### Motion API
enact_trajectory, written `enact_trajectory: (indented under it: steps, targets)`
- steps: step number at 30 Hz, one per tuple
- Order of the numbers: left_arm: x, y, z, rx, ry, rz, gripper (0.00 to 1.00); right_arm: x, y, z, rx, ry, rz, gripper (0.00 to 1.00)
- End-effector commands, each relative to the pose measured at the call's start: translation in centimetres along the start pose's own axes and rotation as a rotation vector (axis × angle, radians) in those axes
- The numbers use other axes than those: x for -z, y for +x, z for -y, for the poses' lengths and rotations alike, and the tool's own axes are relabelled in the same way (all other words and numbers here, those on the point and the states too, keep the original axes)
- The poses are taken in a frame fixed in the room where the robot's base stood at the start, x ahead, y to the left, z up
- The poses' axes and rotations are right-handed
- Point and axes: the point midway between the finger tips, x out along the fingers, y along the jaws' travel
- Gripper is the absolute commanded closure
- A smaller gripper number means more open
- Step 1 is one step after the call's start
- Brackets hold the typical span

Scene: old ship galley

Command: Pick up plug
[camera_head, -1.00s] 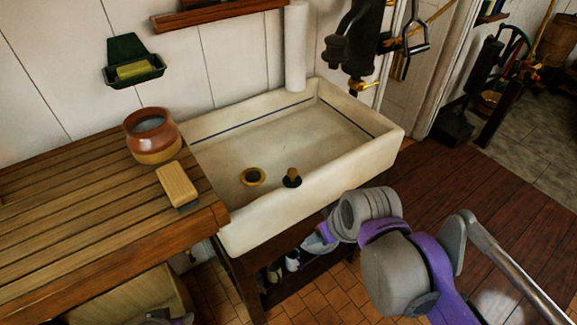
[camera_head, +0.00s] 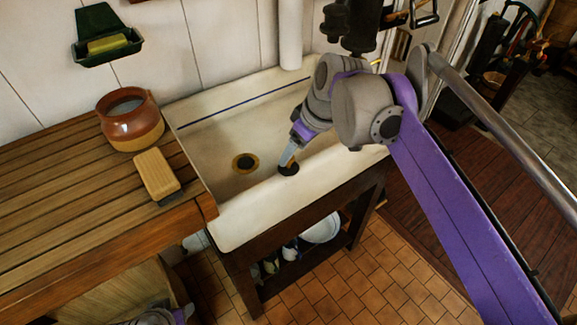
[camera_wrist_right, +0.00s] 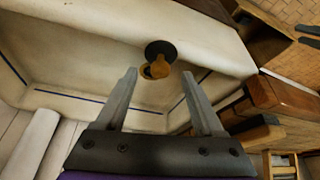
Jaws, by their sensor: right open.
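The plug (camera_head: 289,170) is a black disc with a wooden knob and stands on the sink floor near the front wall. In the right wrist view the plug (camera_wrist_right: 161,50) shows its black disc, with the orange-brown knob towards me between the fingertips. My right gripper (camera_head: 287,157) reaches down into the sink just above the plug. In the right wrist view this gripper (camera_wrist_right: 159,73) is open, a finger on each side of the knob, not closed on it. Part of my left gripper (camera_head: 160,316) shows at the bottom edge; its fingers are not clear.
The white sink (camera_head: 240,226) has a raised front wall beside my right arm. A brass-ringed drain (camera_head: 245,163) lies left of the plug. A brown pot (camera_head: 130,122) and a brush (camera_head: 156,175) stand on the wooden counter (camera_head: 60,200) at left. A tap hangs behind my arm.

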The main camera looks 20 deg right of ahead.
Motion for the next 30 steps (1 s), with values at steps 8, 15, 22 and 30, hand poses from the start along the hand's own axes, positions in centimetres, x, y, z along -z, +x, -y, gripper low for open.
enact_trajectory:
  steps: [8, 15, 22, 30]
  targets:
    - [-0.3, 0.5, 0.0, 0.0, 0.0, 0.002, 0.5, 0.4, 3.9, 0.1, -0.001, -0.001, 0.0, 0.3]
    - [-0.3, 0.5, 0.0, 0.0, 0.0, 0.002, 0.5, 0.4, 4.3, 0.1, -0.001, 0.0, 0.0, 0.3]
    - [-0.3, 0.5, 0.0, 0.0, 0.0, 0.002, 0.5, 0.4, 4.2, 0.1, -0.001, 0.0, 0.0, 0.62]
    - [-0.3, 0.5, 0.0, 0.0, 0.0, 0.002, 0.5, 0.4, 4.2, 0.1, -0.001, 0.0, 0.0, 1.0]
